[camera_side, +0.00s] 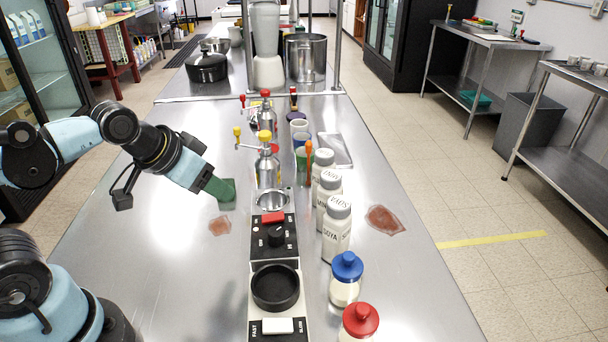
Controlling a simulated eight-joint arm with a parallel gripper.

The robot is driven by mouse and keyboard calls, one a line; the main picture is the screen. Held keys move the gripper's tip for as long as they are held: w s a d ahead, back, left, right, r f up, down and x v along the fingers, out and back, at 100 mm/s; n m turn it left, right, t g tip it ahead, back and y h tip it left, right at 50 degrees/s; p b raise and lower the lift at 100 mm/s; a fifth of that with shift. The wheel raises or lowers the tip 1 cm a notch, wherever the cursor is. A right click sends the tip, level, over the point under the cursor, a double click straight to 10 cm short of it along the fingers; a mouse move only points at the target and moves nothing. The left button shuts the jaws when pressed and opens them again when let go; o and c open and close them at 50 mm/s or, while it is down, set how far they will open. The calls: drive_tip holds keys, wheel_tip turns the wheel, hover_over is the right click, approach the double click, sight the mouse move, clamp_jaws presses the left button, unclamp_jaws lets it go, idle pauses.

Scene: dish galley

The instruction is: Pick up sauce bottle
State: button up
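Several white bottles with pale caps stand upright in a row right of the centre. The nearest white bottle (336,232) has dark lettering that looks like "SOYA". Behind it are a second white bottle (328,197) and a third white bottle (322,168), partly hidden. I cannot tell which one is the sauce bottle. My gripper (222,194) has a green end, low over the steel counter, left of the bottles and apart from them. Its fingers are not distinct, so I cannot tell whether it is open. No held thing shows.
A blue-capped jar (346,278) and a red-capped jar (359,324) stand in front. Reddish patches (385,219) mark the counter (150,270). Its left part is mostly clear.

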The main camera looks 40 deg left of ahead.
drive_tip(key=o, duration=0.4)
drive_tip(key=m+t+h, duration=0.2)
drive_tip(key=m+h, duration=0.6)
drive_tip(key=h, duration=0.1)
approach(334, 203)
drive_tip(key=shift+s+a+f, duration=0.6)
drive_tip(key=shift+a+f, duration=0.05)
drive_tip(key=shift+a, duration=0.2)
drive_tip(key=shift+w+d+r+m, duration=0.15)
drive_tip(key=shift+d+r+m, duration=0.1)
drive_tip(key=shift+r+m, duration=0.15)
drive_tip(key=shift+w+d+h, duration=0.1)
drive_tip(key=shift+d+h, duration=0.05)
drive_tip(key=shift+h, duration=0.15)
drive_tip(key=shift+r+x, duration=0.1)
drive_tip(key=shift+x, duration=2.85)
drive_tip(key=shift+r+x, duration=0.15)
drive_tip(key=shift+x, duration=2.8)
